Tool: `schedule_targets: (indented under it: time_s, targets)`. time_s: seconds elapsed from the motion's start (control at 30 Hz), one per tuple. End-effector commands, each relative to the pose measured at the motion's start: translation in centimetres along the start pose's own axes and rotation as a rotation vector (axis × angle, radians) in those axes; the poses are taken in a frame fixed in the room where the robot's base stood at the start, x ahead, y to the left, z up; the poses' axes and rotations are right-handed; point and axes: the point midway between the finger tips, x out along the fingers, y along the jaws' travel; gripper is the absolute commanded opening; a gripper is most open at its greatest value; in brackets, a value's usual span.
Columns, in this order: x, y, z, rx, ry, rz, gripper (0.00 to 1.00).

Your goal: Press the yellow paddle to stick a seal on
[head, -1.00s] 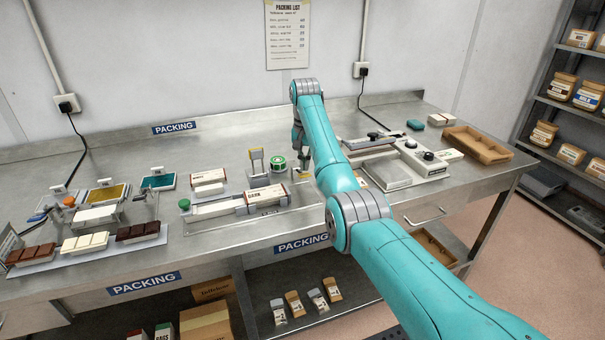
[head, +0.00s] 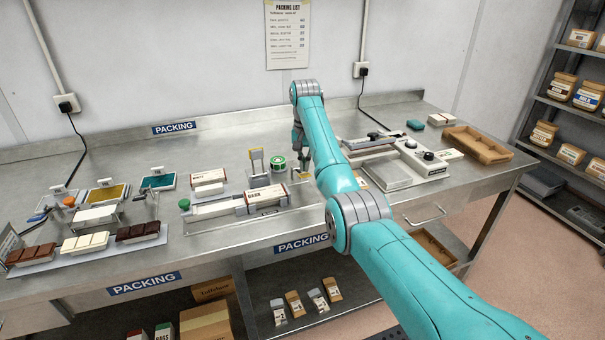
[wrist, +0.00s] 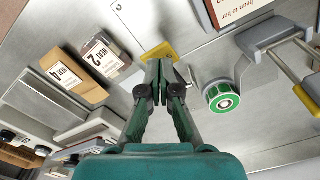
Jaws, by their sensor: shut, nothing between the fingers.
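The yellow paddle (wrist: 160,52) lies at the edge of a flat grey plate in the wrist view, right at my fingertips. It shows only as a small yellow patch beside my arm in the head view (head: 303,174). My gripper (wrist: 163,66) is shut and empty, its tips over the paddle's near part. Whether they touch it I cannot tell. A wrapped bar labelled DARK (head: 266,196) lies in a grey holder left of the gripper. A green-and-white roll (wrist: 223,96) sits right of my fingers in the wrist view, also in the head view (head: 278,164).
Two small packs (wrist: 106,56) lie left of my fingers in the wrist view. A sealing machine (head: 400,160) and a wooden tray (head: 476,146) stand to the right. Chocolate bars (head: 84,243) are at front left.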

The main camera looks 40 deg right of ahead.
Motion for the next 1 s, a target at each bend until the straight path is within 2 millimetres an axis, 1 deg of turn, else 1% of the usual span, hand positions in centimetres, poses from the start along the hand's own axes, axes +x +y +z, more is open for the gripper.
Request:
schedule_targets:
  time_s: [1.0]
  targets:
    - [3.6,0.0,0.0,0.000,-0.001,0.000,0.00]
